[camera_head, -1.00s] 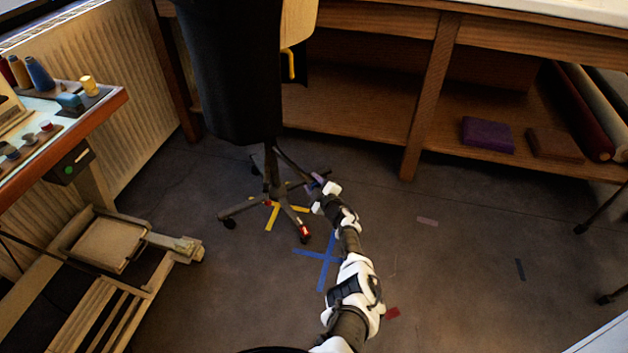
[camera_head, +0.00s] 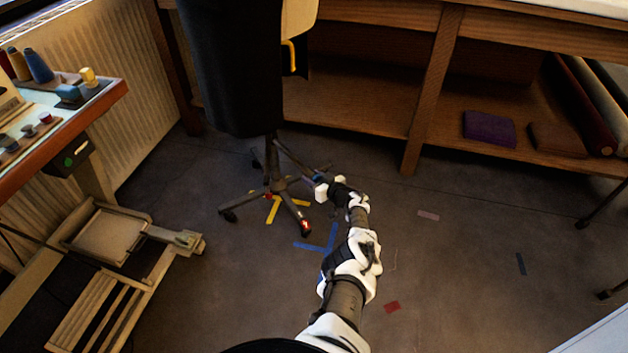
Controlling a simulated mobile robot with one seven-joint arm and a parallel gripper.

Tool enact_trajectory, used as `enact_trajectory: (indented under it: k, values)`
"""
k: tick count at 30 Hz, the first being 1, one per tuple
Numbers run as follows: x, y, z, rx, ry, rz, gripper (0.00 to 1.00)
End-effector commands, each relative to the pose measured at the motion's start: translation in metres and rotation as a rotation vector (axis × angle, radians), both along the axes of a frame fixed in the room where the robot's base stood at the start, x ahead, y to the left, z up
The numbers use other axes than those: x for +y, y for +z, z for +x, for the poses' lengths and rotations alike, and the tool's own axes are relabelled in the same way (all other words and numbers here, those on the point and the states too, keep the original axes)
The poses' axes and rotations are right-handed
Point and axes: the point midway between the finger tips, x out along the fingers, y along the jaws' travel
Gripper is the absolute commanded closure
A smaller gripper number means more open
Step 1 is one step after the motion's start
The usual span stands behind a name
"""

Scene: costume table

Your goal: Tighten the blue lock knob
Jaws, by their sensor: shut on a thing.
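A black chair or stand (camera_head: 232,70) stands on a dark star-shaped base with several legs. How tight the knob sits cannot be seen.
A wooden bench with shelves (camera_head: 425,100) stands behind, holding a purple folded cloth (camera_head: 489,129). A worktable (camera_head: 110,95) with thread spools and a wooden pedal frame (camera_head: 110,270) are at left. The floor at right is mostly clear, with flat tape marks.

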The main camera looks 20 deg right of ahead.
Motion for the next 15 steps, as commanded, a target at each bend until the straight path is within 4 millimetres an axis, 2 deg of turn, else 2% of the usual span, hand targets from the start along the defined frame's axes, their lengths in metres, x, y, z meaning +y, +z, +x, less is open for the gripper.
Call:
enact_trajectory:
  k: [15]
  values:
    - [0.0024, -0.0010, 0.0009, 0.157, 0.003, 0.461, 0.85]
